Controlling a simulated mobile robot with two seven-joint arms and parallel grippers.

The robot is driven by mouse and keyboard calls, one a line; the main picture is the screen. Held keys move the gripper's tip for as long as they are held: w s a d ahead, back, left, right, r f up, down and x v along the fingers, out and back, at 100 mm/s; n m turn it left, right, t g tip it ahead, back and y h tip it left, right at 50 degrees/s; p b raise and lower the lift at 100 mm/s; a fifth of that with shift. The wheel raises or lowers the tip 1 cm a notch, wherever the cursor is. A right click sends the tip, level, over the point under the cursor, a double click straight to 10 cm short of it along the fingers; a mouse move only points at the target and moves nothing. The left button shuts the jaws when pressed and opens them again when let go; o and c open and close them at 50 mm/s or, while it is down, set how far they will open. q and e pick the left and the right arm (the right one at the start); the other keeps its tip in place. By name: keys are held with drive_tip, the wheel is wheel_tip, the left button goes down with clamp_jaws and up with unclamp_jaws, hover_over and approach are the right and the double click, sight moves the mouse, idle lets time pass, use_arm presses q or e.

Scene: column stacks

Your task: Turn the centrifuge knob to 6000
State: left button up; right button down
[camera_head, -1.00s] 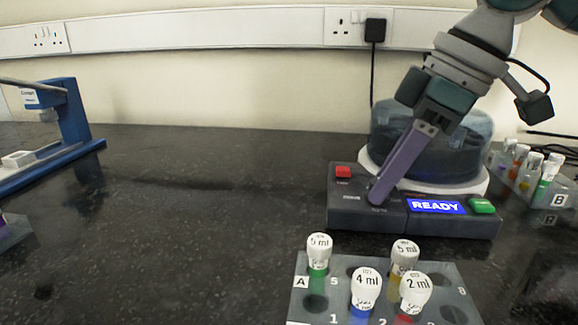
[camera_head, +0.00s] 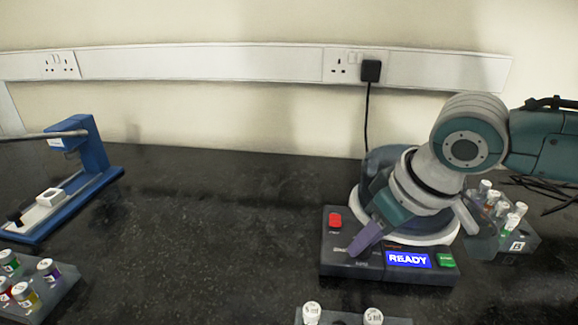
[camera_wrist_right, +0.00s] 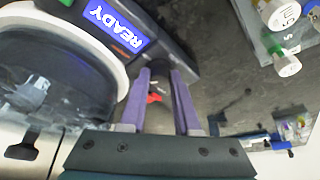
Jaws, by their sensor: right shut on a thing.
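The centrifuge (camera_head: 330,262) stands at the right of the bench, with a dark front panel. A lit READY display (camera_head: 408,260) sits on the panel between my right gripper (camera_head: 358,249) and the green button (camera_head: 446,260). The red button (camera_head: 335,220) is at the panel's left. My right gripper's purple fingers reach down onto the panel left of the display, closed on the knob. The knob is hidden by the fingers in the head view. The right wrist view shows both fingers (camera_wrist_right: 158,90) at the panel, with a small red part between them. My left gripper is out of sight.
A tube rack (camera_head: 520,240) stands right of the centrifuge, close to my right arm. Another rack (camera_head: 45,305) is at the lower left. Capped tubes (camera_head: 372,316) show at the bottom edge. A blue stand (camera_head: 95,150) is at the left. The middle bench is clear.

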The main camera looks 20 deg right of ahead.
drive_tip(key=m+p, duration=0.1)
drive_tip(key=m+h+p, duration=0.1)
drive_tip(key=p, duration=0.1)
drive_tip(key=m+p, duration=0.1)
drive_tip(key=shift+a+r+m, duration=0.25)
drive_tip(key=shift+r+m, duration=0.1)
drive_tip(key=shift+m, duration=0.05)
drive_tip(key=shift+f+m+h+p, duration=0.1)
drive_tip(key=shift+m+h+p, duration=0.5)
drive_tip(key=shift+m+p, duration=0.3)
drive_tip(key=m, duration=0.1)
drive_tip(key=m+p, duration=0.1)
drive_tip(key=shift+a+f+m+g+h, duration=0.15)
drive_tip(key=shift+m+g+h, duration=0.15)
drive_tip(key=shift+h, duration=0.1)
drive_tip(key=shift+w+m+g+h, duration=0.1)
drive_tip(key=shift+m+g+h, duration=0.25)
drive_tip(key=shift+m, duration=0.85)
drive_tip(key=shift+f+m, duration=0.1)
drive_tip(key=shift+m, duration=0.2)
drive_tip(key=shift+h, duration=0.25)
drive_tip(key=c, duration=0.6)
unclamp_jaws()
